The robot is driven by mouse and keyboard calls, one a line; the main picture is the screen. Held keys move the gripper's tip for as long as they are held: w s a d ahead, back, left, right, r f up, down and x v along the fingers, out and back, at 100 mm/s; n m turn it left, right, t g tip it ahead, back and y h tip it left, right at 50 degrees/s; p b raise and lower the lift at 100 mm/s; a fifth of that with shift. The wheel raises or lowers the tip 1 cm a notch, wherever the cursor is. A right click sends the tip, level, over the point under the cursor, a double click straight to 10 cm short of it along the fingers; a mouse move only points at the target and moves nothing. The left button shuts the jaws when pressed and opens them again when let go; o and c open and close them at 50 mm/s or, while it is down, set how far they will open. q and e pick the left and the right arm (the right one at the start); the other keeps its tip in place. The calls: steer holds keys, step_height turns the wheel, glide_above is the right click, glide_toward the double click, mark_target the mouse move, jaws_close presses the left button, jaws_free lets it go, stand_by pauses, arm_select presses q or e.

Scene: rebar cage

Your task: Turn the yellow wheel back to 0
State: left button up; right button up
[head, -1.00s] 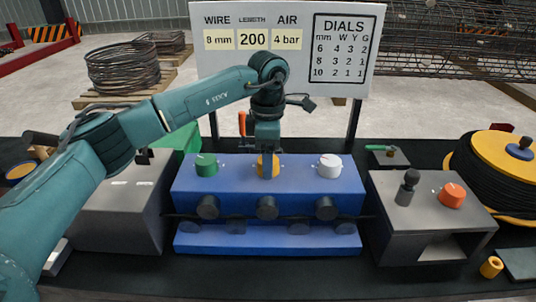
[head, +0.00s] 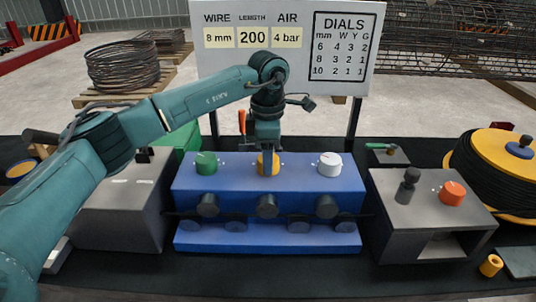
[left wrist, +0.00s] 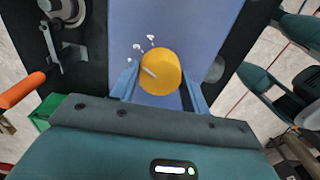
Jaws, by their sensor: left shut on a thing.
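The yellow wheel (head: 276,165) sits in the middle of the blue block's top (head: 225,182), between a green dial (head: 206,163) and a white dial (head: 330,164). My left gripper (head: 268,158) points down over the yellow wheel and is shut on it. In the left wrist view the yellow wheel (left wrist: 161,71) lies between the two fingers (left wrist: 160,88), with a pale pointer line on its top and small white marks beside it. The marks are too small to read. In the head view, a finger hides part of the wheel. My right gripper does not show.
A sign (head: 298,60) stands behind the block, with a dial table on it. A grey box with an orange knob (head: 452,194) and dark lever (head: 407,186) stands right. A black cable reel with a yellow flange (head: 503,147) is at far right.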

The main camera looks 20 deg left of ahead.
arm_select(q)
steer(key=shift+n, duration=0.3)
steer(key=n, duration=0.2)
steer(key=shift+n+b, duration=0.3)
steer(key=n, duration=0.4)
steer(key=shift+b, duration=0.3)
steer(key=shift+n, duration=1.2)
steer(key=n, duration=0.4)
steer(key=shift+b, duration=0.3)
steer(key=shift+n, duration=2.1)
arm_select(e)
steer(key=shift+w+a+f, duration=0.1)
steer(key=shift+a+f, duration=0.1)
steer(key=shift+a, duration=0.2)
arm_select(q)
steer(key=o, duration=1)
